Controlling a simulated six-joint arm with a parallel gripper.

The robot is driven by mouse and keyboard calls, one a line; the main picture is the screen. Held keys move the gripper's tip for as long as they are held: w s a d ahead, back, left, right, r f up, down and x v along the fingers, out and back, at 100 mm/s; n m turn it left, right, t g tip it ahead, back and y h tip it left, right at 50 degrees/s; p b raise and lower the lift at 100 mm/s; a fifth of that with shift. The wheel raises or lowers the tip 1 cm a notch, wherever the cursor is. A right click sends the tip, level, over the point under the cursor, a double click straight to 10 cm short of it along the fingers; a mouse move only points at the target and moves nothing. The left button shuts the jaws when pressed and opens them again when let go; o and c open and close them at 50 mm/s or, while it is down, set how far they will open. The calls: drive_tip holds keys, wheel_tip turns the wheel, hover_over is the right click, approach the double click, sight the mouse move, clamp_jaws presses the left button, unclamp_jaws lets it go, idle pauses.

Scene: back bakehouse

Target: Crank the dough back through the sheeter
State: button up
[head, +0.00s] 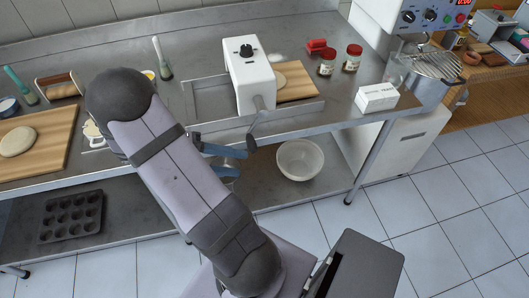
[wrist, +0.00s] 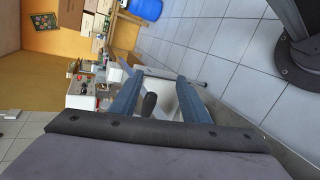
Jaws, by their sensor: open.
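The white sheeter (head: 248,75) stands on the steel bench, with a black knob on top and a crank (head: 258,118) on its front side. The crank's dark grip (head: 251,143) hangs low, by my fingertips. A piece of pale dough (head: 281,81) lies at the sheeter's right side, on a wooden board, partly hidden by the sheeter. My gripper (head: 224,148) is open in front of the bench edge. In the wrist view the dark grip (wrist: 150,103) shows between the two blue fingers of my gripper (wrist: 160,78). I cannot tell whether either finger touches it.
Two red-lidded jars (head: 327,62), a red object (head: 316,46) and a white box (head: 376,98) stand right of the sheeter. A board (head: 52,160) with round dough (head: 17,141) lies at the left. A pale bowl (head: 300,159) sits on the lower shelf.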

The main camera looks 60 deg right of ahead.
drive_tip(key=shift+w+d+f+m+g+h+b, duration=1.15)
drive_tip(key=shift+d+f+m+g+h+b, duration=0.85)
drive_tip(key=shift+d, duration=1.7)
drive_tip(key=shift+n+t+h, duration=0.3)
drive_tip(key=shift+t, duration=0.1)
drive_tip(key=shift+r+p+x, duration=0.1)
drive_tip(key=shift+p+x, duration=0.65)
drive_tip(key=shift+x, duration=1.1)
drive_tip(key=shift+r+p+x, duration=0.15)
drive_tip(key=shift+p+x, duration=0.6)
drive_tip(key=shift+x, duration=1.1)
drive_tip(key=shift+c, duration=0.5)
clamp_jaws()
